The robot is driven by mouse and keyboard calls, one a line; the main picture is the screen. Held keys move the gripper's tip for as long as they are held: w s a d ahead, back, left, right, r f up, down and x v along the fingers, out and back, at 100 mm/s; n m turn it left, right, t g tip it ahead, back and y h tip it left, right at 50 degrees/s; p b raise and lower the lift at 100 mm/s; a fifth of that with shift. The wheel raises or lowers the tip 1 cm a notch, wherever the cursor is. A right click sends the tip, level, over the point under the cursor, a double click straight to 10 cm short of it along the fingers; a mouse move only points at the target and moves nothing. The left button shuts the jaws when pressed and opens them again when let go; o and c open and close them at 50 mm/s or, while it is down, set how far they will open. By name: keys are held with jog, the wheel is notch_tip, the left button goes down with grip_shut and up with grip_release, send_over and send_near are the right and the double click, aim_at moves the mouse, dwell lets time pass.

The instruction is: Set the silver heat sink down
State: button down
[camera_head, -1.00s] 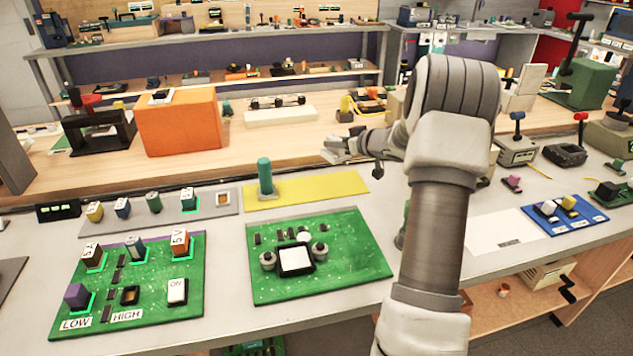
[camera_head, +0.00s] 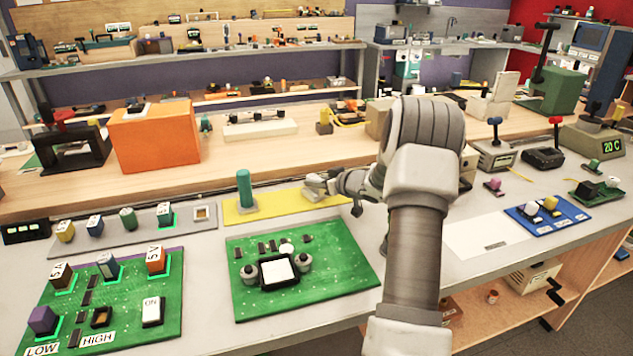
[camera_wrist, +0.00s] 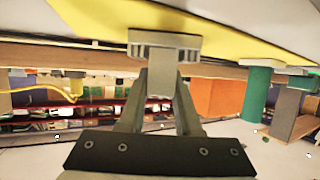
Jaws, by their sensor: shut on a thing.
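My gripper (camera_head: 326,184) is over the right part of the yellow mat (camera_head: 280,208). In the wrist view my gripper (camera_wrist: 162,75) is shut on the silver heat sink (camera_wrist: 165,42), a pale grey piece with a finned side. The yellow mat (camera_wrist: 240,32) fills the top of that view, close to the heat sink. I cannot tell whether the two touch. In the head view the heat sink (camera_head: 314,193) is small and partly hidden by the gripper.
A green cylinder (camera_head: 245,188) stands on the mat's left part. A green circuit board (camera_head: 335,280) lies in front of the mat. A grey strip with several components (camera_head: 140,222) is at the left. The mat between cylinder and gripper is clear.

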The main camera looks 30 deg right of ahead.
jog(key=c, duration=0.6)
grip_release()
jog(key=shift+s+r, duration=0.2)
jog(key=shift+r, duration=0.05)
jog(key=p+v, duration=0.2)
jog(key=v, duration=0.5)
jog(key=shift+f, duration=0.1)
jog(key=shift+s, duration=0.1)
